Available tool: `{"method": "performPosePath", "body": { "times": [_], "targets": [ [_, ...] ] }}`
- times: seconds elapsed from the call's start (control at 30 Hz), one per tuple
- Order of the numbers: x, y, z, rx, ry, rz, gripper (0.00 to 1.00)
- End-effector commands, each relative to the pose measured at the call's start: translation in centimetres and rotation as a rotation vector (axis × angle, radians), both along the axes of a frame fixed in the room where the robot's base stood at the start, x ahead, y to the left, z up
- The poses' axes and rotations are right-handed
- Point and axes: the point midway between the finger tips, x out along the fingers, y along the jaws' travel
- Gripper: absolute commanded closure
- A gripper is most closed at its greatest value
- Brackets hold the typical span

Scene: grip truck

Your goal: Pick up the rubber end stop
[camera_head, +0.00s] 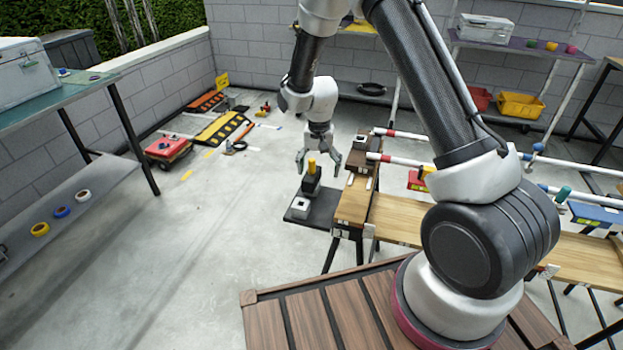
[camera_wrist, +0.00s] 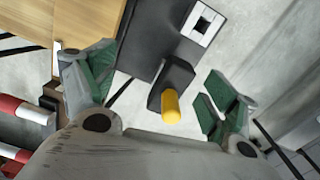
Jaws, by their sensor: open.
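The rubber end stop appears to be the black block (camera_head: 311,185) with a yellow peg (camera_head: 311,166) standing up from it. It stands on a dark plate (camera_head: 325,214) beside the wooden bench top. My gripper (camera_head: 319,163) is open and empty above it, fingers pointing down. In the wrist view, the black block (camera_wrist: 172,82) and its yellow peg (camera_wrist: 171,106) show between the two green-padded fingers of my gripper (camera_wrist: 158,92), apart from both. The peg is nearer the right finger.
A white block with a square hole (camera_head: 300,204) sits on the same plate; it also shows in the wrist view (camera_wrist: 203,25). A wooden bench (camera_head: 352,200) adjoins on the right, with red-and-white poles (camera_head: 400,160) beyond. Open concrete floor (camera_head: 210,230) lies to the left.

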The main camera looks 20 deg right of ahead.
Motion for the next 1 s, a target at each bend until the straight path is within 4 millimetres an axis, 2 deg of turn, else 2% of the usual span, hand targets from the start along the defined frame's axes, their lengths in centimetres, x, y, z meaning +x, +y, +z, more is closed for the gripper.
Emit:
{"method": "performPosePath", "body": {
  "times": [0.1, 0.3, 0.4, 0.5, 0.67, 1.0],
  "targets": [
    [2.2, 0.1, -0.4, -0.004, -0.009, -0.347, 0.0],
    [5.0, 0.6, 0.1, -0.002, -0.024, -0.972, 0.0],
    [5.7, 0.8, 0.6, -0.002, -0.025, -1.238, 0.0],
    [5.5, 0.8, 0.6, -0.011, -0.02, -1.428, 0.0],
    [5.4, 0.7, 0.3, -0.017, -0.015, -1.569, 0.0],
    [5.5, 0.8, -3.9, -0.019, -0.015, -1.582, 0.0]
  ]
}}
